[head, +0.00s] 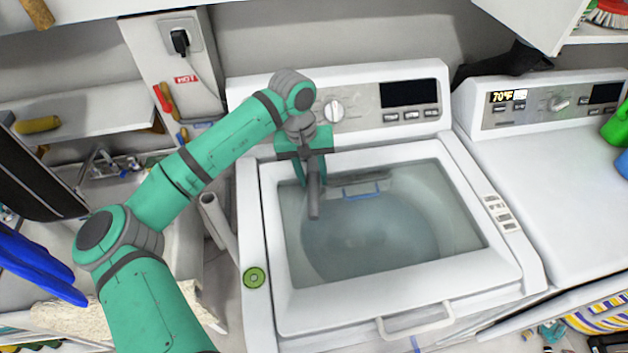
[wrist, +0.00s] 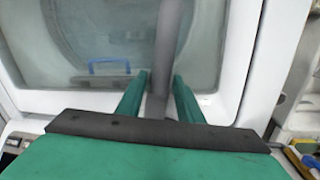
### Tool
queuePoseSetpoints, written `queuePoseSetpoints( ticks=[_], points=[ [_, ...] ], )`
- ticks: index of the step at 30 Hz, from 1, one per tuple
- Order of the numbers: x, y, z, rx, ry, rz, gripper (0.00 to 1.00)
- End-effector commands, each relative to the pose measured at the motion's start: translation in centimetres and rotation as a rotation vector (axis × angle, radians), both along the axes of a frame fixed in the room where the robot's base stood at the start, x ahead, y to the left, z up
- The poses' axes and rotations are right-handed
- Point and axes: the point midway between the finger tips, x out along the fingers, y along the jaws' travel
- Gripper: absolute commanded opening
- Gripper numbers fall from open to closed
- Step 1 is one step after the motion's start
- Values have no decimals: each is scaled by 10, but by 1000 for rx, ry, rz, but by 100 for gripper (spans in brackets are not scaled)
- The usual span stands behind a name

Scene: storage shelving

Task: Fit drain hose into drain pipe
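The drain hose (head: 314,200) is a dark grey tube. In the head view its end hangs down from between my fingers, over the washer's glass lid. My gripper (head: 312,176) is shut on the hose, with one green finger on each side. In the wrist view my gripper (wrist: 161,76) has the hose (wrist: 171,45) between its fingers, running up out of the picture. A pale grey pipe with an open, tilted top, apparently the drain pipe (head: 216,219), stands left of the washer, well left of my gripper. The rest of the hose is hidden.
The top-loading washer (head: 256,222) has its lid shut, with a control panel (head: 375,100) behind. A green round object (head: 255,278) lies on its left edge. A second machine (head: 555,185) stands right. A sink (head: 115,172) and shelves are left.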

Motion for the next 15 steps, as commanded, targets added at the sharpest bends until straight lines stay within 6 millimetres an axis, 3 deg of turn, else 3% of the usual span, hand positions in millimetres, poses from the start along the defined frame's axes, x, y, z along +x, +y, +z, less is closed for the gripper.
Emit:
queuePoseSetpoints(
  ticks=[8, 12, 15],
  points=[
    [0, 0, -3, 0, 0, 1, 33],
    [0, 1, -3, 0, 0, 2, 0],
    [0, 1, -3, 0, -1, 2, 0]
  ],
)
